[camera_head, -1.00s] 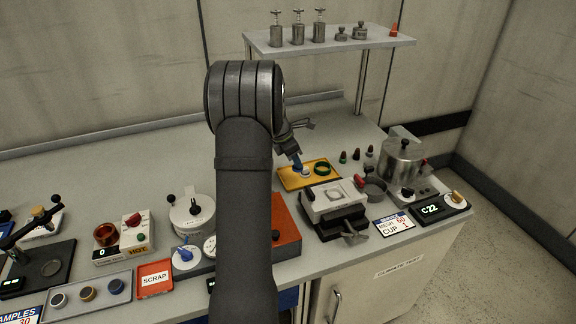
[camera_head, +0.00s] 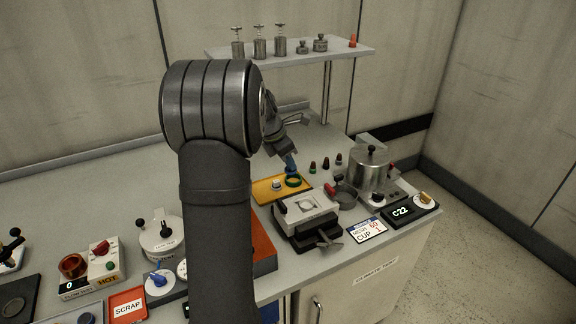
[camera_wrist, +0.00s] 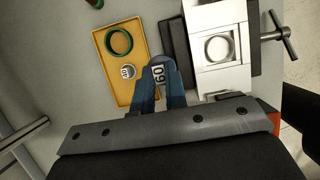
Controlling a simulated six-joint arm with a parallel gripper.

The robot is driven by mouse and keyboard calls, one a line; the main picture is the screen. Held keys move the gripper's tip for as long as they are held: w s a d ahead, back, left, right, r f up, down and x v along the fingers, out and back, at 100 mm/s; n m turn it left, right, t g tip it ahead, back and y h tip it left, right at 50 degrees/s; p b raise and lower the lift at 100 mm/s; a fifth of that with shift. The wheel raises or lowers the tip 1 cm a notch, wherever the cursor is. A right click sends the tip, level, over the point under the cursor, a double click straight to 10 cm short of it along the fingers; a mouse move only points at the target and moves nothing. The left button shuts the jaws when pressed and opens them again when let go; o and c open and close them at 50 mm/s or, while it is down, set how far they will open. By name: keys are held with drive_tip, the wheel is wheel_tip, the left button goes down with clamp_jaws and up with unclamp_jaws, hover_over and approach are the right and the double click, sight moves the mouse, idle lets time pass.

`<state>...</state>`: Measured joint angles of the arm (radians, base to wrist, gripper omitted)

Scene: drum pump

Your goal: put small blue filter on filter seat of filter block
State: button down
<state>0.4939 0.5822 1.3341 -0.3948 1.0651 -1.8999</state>
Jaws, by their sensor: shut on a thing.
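My gripper (camera_wrist: 161,84) has blue fingers, which are shut on a small dark-bluish round piece marked 60, the small blue filter (camera_wrist: 160,70). It is held above the bench between the yellow tray and the pale filter block. In the head view my gripper (camera_head: 291,167) is over the back right of the tray, and the filter cannot be made out there. The filter block (camera_wrist: 213,22) is to the right in the wrist view, with a round, ringed seat (camera_wrist: 219,48) on top that looks empty. The block also shows in the head view (camera_head: 299,218).
The yellow tray (camera_wrist: 101,77) holds a green ring (camera_wrist: 118,42) and a small pale disc (camera_wrist: 128,72). A T-handled screw (camera_wrist: 281,36) sticks out beside the block.

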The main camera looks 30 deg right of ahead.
drive_tip(key=s+m, duration=0.2)
drive_tip(key=s, duration=0.1)
drive_tip(key=s+f+m+g, duration=0.1)
drive_tip(key=s+m, duration=0.1)
drive_tip(key=s, duration=0.1)
drive_tip(key=s+m+g, duration=0.1)
drive_tip(key=s+m, duration=0.1)
drive_tip(key=s, duration=0.1)
drive_tip(key=shift+d+f, duration=0.2)
drive_tip(key=shift+f, duration=0.1)
drive_tip(key=shift+f+y, duration=0.3)
drive_tip(key=shift+f, duration=0.55)
drive_tip(key=shift+f, duration=0.35)
drive_tip(key=shift+f, duration=0.3)
drive_tip(key=shift+f, duration=1.1)
idle(1.1)
idle(0.3)
